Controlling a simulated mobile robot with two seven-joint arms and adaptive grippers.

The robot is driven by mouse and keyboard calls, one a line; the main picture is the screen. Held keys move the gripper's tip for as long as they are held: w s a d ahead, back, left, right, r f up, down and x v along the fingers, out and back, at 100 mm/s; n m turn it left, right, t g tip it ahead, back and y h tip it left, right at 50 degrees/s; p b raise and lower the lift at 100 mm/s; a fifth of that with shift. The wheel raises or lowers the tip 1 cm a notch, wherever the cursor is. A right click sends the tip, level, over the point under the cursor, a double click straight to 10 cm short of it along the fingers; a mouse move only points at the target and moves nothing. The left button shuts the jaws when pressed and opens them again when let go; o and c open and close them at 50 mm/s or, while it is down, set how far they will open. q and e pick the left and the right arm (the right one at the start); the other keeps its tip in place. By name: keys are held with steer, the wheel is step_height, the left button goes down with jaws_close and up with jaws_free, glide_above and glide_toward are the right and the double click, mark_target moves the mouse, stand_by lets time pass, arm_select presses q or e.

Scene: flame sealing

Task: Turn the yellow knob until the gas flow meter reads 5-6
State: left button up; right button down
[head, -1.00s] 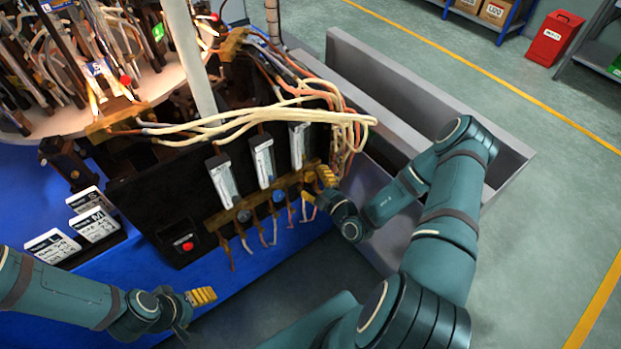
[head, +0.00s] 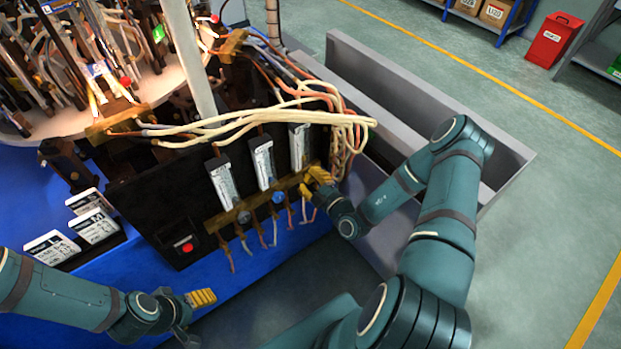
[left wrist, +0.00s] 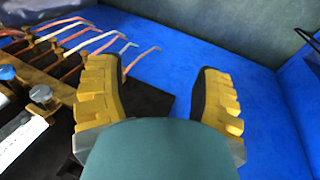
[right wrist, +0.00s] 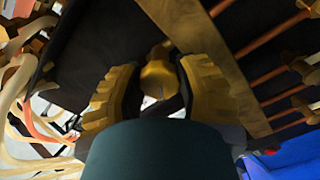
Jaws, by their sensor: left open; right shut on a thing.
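The yellow knob (right wrist: 158,78) shows in the right wrist view, between the two yellow fingers of my right gripper (right wrist: 158,92), which is shut on it. In the head view my right gripper (head: 312,183) is at the right end of the brass bar, below the rightmost flow meter (head: 300,146), and hides the knob. Two more flow meters, a middle one (head: 263,163) and a left one (head: 223,182), stand on the black panel. Their readings are too small to tell. My left gripper (left wrist: 155,100) is open and empty; in the head view it is low on the left (head: 200,298).
A red button (head: 188,247) is on the panel's lower left. Cream hoses (head: 270,117) cross above. Label cards (head: 95,226) stand at left on the blue surface (head: 120,262).

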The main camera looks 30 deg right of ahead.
steer(key=n+p, duration=0.2)
steer(key=shift+r+n, duration=0.1)
steer(key=shift+n, duration=0.3)
steer(key=n+p, duration=0.3)
steer(key=n, duration=0.3)
steer(key=shift+p, duration=0.3)
steer(key=n+p, duration=0.2)
steer(key=n, duration=0.4)
steer(key=shift+n+p, duration=0.4)
arm_select(q)
step_height(320, 180, up, 10)
steer(key=w+p, duration=0.1)
steer(key=w, duration=0.1)
steer(key=shift+a+t, duration=0.2)
steer(key=shift+t, duration=0.1)
arm_select(e)
steer(key=shift+n, duration=1.9)
steer(key=c, duration=0.6)
jaws_free()
steer(key=shift+o, duration=0.2)
steer(key=s, duration=1.2)
steer(key=shift+d, duration=0.45)
